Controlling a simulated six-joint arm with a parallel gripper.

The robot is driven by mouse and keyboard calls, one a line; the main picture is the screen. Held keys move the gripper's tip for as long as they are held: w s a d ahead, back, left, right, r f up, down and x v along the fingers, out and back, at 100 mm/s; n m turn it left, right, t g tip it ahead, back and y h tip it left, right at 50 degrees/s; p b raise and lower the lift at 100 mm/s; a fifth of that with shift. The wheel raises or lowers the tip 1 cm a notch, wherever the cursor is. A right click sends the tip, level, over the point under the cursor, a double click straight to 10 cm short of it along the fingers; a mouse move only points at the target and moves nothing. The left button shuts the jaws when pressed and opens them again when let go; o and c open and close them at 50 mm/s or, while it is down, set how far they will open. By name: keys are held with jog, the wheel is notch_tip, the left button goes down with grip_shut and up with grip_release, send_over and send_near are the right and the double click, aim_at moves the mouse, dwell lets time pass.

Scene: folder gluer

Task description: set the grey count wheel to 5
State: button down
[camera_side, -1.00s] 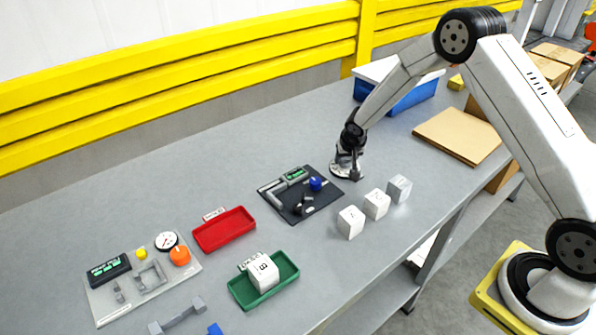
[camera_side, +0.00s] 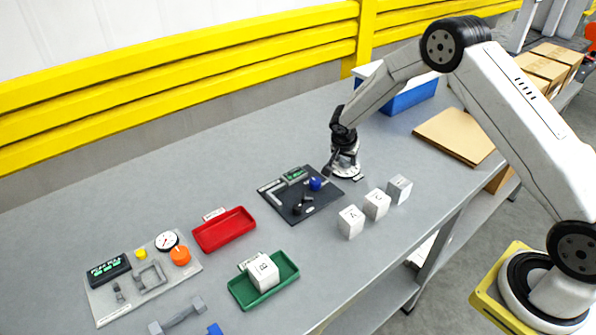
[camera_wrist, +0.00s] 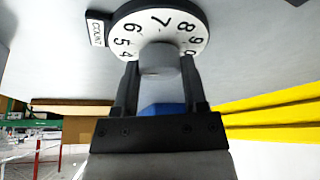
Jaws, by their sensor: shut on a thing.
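The count wheel is a white disc (camera_side: 347,173) with black digits and a raised grey knob in the middle. In the wrist view the wheel (camera_wrist: 163,22) shows several digits around the grey knob (camera_wrist: 159,60). The black "COUNT" label (camera_wrist: 97,30) stands at the wheel's left, closest to the 5 and 6. I cannot make out a pointer mark. My gripper (camera_wrist: 160,70) is shut on the knob, one finger on each side. In the side view my gripper (camera_side: 344,163) stands over the wheel and hides part of it.
A dark plate (camera_side: 299,203) with a blue knob lies just left of the wheel. White lettered cubes (camera_side: 376,204) stand in front. A red tray (camera_side: 224,230) and a green tray (camera_side: 264,290) are farther left. A blue bin (camera_side: 411,96) and brown cardboard (camera_side: 454,136) are behind and to the right.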

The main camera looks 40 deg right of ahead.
jog(key=shift+m, duration=0.5)
jog(key=shift+c, duration=0.7)
grip_release()
jog(key=v, duration=0.7)
jog(key=shift+a+r, duration=0.2)
jog(key=shift+r, duration=0.15)
